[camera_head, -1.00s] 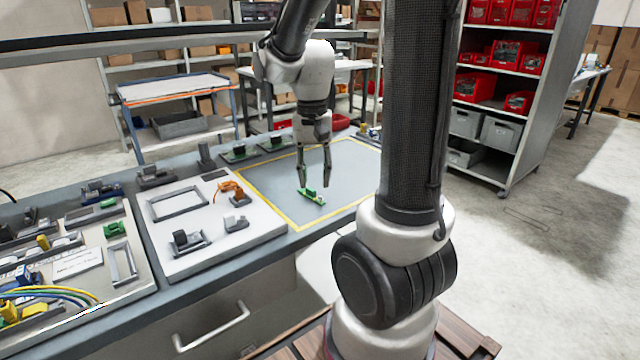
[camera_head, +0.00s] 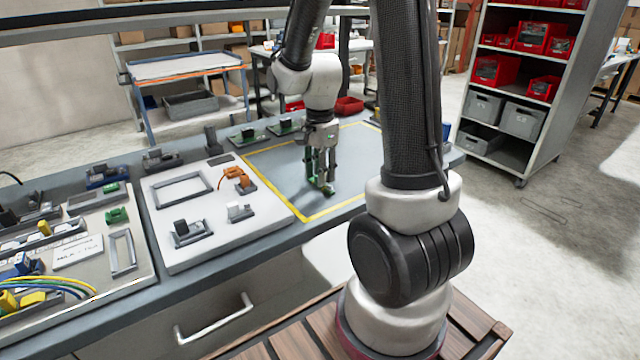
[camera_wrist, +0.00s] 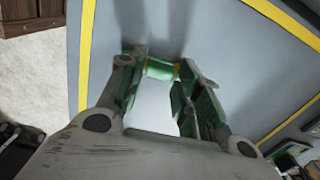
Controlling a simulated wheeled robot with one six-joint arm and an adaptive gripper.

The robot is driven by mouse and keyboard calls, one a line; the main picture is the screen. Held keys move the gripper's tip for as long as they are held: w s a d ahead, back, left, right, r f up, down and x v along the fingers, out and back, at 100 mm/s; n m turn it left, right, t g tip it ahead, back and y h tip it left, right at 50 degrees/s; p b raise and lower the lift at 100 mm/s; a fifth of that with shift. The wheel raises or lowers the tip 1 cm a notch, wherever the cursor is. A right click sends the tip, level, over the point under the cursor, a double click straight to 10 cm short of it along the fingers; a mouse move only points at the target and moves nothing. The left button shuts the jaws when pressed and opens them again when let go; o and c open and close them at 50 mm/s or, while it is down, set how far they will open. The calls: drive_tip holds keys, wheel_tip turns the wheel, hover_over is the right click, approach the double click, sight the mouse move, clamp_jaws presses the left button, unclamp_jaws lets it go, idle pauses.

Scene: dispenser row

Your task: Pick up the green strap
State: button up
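The green strap (camera_head: 325,188) is a small green piece on the grey work surface, inside the yellow outline. My gripper (camera_head: 321,179) points straight down over it, with its fingertips low at the strap. In the wrist view, part of the strap (camera_wrist: 160,70) shows between the fingertips of my gripper (camera_wrist: 162,68) and spans most of the gap. The fingers are apart, one on each side of it. Whether they press on it cannot be told. More green shows along the inner sides of the fingers. The fingers hide part of the strap.
A pale board (camera_head: 160,235) with a grey frame and small fixtures lies left of the outlined area. An orange part (camera_head: 237,176) sits on its right side. A red bin (camera_head: 349,106) stands behind. The outlined area (camera_head: 355,165) around my gripper is otherwise clear.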

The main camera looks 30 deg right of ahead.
drive_tip(key=shift+f, duration=0.5)
drive_tip(key=shift+c, duration=0.2)
drive_tip(key=c, duration=0.7)
drive_tip(key=shift+r, duration=0.1)
wheel_tip(320, 180, up, 10)
drive_tip(key=shift+r, duration=1)
idle(0.4)
